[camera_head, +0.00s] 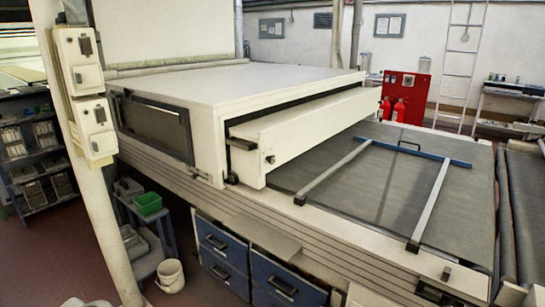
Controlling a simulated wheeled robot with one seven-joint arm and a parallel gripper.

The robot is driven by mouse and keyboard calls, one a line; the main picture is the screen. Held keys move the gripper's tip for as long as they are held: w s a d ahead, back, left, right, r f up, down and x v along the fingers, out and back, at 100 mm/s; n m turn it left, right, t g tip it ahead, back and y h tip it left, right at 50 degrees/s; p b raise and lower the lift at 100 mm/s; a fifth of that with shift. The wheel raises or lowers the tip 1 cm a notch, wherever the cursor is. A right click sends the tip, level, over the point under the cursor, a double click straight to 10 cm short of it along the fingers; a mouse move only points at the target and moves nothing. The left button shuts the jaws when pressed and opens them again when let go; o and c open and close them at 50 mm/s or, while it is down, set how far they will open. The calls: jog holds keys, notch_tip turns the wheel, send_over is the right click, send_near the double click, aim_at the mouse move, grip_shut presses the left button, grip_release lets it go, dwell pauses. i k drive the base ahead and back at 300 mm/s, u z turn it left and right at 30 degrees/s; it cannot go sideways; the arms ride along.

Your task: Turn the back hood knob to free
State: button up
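A large cream hood (240,85) covers the left part of the long machine bed. A lower cream hood section (315,130) sticks out from its right end. A small dark knob (270,158) shows on the near end face of this section, with a black handle (242,144) above and left of it. A black round part (232,178) sits low at the joint between the two. The far end of the hood section is mostly hidden, so I cannot tell a back knob or its setting there. My gripper is not in view.
A metal frame with a blue bar (412,152) lies on the dark bed (375,187). A cream post (95,190) with switch boxes stands at left. Blue drawers (250,265), a white bucket (170,275) and a green bin (148,204) are below the machine's near side.

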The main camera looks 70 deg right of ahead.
aim_at(271, 159)
jog(key=z, duration=0.65)
jog(key=i, duration=0.75)
jog(key=z, duration=0.85)
